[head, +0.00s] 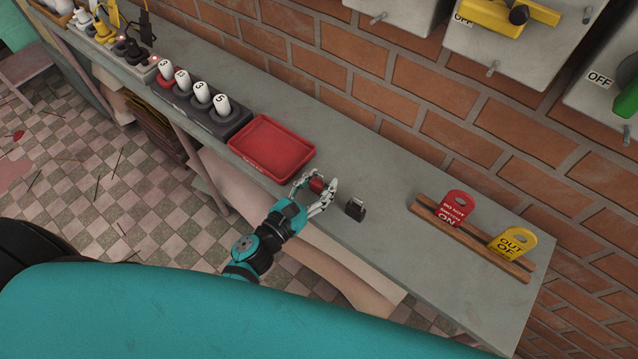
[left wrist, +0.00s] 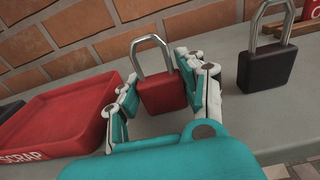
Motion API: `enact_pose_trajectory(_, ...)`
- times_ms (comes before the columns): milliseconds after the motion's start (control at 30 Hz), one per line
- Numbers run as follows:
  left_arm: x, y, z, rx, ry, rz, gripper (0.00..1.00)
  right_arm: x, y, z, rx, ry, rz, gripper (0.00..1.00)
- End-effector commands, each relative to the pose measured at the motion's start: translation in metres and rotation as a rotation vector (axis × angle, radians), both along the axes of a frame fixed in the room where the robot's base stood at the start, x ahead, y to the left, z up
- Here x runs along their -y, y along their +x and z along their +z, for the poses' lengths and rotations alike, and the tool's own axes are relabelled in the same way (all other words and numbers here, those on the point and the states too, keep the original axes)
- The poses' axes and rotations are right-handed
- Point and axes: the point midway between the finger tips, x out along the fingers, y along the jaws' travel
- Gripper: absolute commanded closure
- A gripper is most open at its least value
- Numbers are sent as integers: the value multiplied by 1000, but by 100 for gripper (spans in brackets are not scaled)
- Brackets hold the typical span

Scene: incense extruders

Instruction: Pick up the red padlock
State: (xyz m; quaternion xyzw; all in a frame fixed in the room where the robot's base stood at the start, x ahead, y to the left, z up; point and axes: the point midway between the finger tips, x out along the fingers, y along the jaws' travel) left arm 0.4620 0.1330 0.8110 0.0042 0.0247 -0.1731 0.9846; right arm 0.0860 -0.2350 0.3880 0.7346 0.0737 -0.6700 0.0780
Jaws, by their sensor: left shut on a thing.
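The red padlock (left wrist: 163,92) stands upright on the grey bench with its silver shackle up in the left wrist view. It also shows small in the head view (head: 317,184). My left gripper (head: 319,189) is shut on the padlock's red body, with a finger at each side of it, as the left wrist view (left wrist: 160,95) shows. I cannot tell whether the padlock's base touches the bench. My right gripper is not in either view.
A black padlock (head: 356,208) stands just to the right. A red scrap tray (head: 256,170) lies to the left. Further right, a wooden rack (head: 470,240) holds a red tag (head: 457,207) and a yellow tag (head: 511,243). A brick wall with switch boxes rises behind.

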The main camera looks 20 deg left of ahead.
Motion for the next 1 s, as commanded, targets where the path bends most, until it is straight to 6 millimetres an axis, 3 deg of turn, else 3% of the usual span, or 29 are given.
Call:
enact_pose_trajectory(267,0,0,14,2,2,-2,100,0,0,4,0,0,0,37)
enact_pose_trajectory(467,0,-1,41,4,4,-4,100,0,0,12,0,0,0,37)
enact_pose_trajectory(500,3,-12,33,-4,-1,-2,100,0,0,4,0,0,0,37)
enact_pose_trajectory(1000,36,-128,42,-4,-5,2,100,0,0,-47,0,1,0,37)
